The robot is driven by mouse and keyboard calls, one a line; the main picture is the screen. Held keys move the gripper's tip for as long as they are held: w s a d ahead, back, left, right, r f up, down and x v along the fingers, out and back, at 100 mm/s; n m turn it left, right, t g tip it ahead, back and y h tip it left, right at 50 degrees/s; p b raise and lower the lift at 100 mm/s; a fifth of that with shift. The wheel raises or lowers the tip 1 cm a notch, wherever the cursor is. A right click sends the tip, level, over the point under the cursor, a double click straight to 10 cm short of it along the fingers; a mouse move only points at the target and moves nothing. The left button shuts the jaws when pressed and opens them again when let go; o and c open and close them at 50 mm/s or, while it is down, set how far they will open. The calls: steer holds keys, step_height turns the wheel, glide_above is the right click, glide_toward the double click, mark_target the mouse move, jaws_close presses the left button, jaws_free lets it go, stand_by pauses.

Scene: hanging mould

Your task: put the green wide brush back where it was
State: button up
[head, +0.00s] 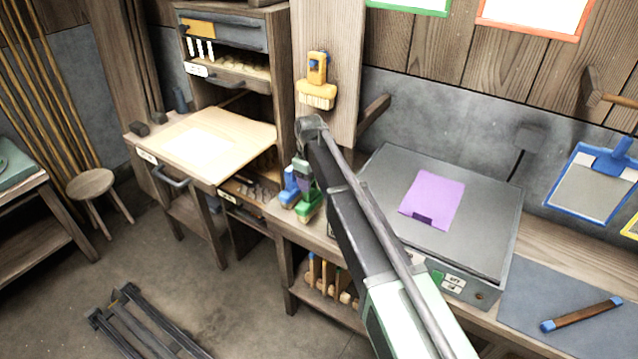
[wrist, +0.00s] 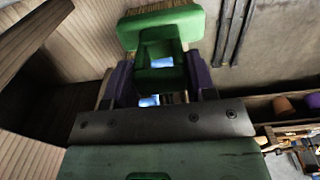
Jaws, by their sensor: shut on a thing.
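The green wide brush (wrist: 160,28) is between the two purple fingers of my gripper (wrist: 160,82) in the wrist view, and the fingers are shut on it. In the head view, the green brush (head: 309,207) shows low at the left of the workbench, below the end of my arm, with part of my gripper (head: 304,180) just above it. A blue brush (head: 289,190) is close beside it on the left. A bit of blue also shows through the opening in the green handle in the wrist view. A yellow wide brush (head: 317,82) hangs on the wooden post above.
A grey box (head: 480,235) with a purple sheet (head: 433,200) stands right of my arm. A wooden peg (head: 374,115) juts out right of the post. A desk (head: 240,133) with drawers stands left. The shelf below the bench (head: 330,295) holds several tools.

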steer(key=w+d, duration=0.1)
steer(key=w, duration=0.2)
steer(key=shift+w+d, duration=0.15)
steer(key=shift+d, duration=0.25)
steer(key=shift+w+d, duration=0.3)
steer(key=shift+w, duration=0.3)
steer(key=f+b, duration=0.4)
steer(key=shift+s, duration=0.2)
steer(key=shift+r, duration=0.25)
steer(key=shift+f, duration=0.2)
steer(key=o, duration=0.9)
steer(key=shift+o, duration=0.2)
steer(key=shift+r, duration=0.1)
